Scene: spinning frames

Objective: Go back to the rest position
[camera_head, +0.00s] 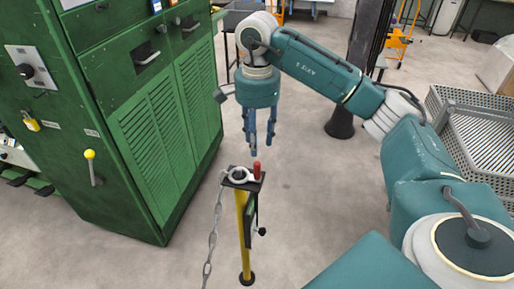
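My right gripper (261,146) hangs straight down from my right arm, near the middle of the head view. Its blue-green fingers are spread apart, and nothing shows between them. In the picture it is just above a small red upright piece (257,170) on top of a yellow post (241,225); a small gap shows between them. My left gripper is not in view.
A metal ring with a chain (213,225) lies on the post's dark top plate and hangs down its left side. A large green cabinet (150,125) fills the left. A perforated metal crate (475,135) stands at right. Bare concrete floor (310,185) surrounds the post.

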